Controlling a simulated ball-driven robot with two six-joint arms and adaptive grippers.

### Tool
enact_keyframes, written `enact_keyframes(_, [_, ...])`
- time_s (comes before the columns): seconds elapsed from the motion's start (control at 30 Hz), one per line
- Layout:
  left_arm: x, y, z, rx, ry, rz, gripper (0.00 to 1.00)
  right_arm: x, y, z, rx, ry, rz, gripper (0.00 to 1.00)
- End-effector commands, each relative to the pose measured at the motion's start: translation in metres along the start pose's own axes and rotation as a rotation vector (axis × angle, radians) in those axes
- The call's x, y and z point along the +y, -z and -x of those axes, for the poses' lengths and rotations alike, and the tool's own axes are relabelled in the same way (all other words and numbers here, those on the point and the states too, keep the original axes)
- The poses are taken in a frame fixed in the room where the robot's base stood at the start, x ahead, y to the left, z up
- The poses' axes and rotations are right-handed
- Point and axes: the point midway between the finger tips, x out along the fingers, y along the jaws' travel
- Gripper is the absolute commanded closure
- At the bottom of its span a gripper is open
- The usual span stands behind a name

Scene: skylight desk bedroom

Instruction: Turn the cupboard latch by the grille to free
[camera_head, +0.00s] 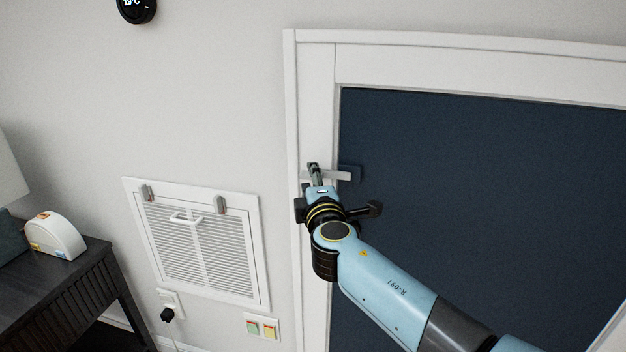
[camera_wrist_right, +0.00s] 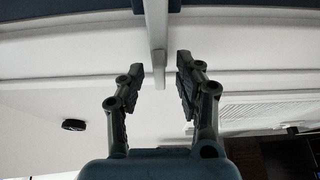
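The cupboard latch (camera_head: 341,176) is a pale flat bar lying about level across the white door frame, its right end over a small dark blue block on the cupboard door (camera_head: 480,190). The grille (camera_head: 196,245) is a white louvred panel on the wall to the left. My right gripper (camera_head: 313,168) is at the latch's left part and hides some of it. In the right wrist view, my right gripper (camera_wrist_right: 160,68) is open, with the latch bar (camera_wrist_right: 156,35) reaching between its fingers and a gap on each side. My left gripper is not in view.
The grille has two small clips on its top edge and a handle (camera_head: 186,218). Below are a plugged socket (camera_head: 170,302) and a switch plate (camera_head: 262,327). A dark desk (camera_head: 75,290) with a white rounded device (camera_head: 56,236) stands at left. A round thermostat (camera_head: 137,8) hangs above.

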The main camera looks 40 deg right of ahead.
Motion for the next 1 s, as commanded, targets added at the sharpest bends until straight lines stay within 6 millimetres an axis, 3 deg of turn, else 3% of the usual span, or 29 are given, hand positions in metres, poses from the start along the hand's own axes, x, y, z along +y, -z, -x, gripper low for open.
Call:
enact_keyframes(0.1, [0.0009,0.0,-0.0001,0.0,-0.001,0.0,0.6,-0.0001,0.0,0.0003,0.0,0.0,0.0,0.65])
enact_keyframes(0.37, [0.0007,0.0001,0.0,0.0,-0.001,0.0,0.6,-0.0001,0.0001,0.0005,0.0,0.0,0.0,0.99])
enact_keyframes(1.0, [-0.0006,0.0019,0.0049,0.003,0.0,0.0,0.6,0.002,-0.0007,-0.0087,0.0,0.013,0.033,1.0])
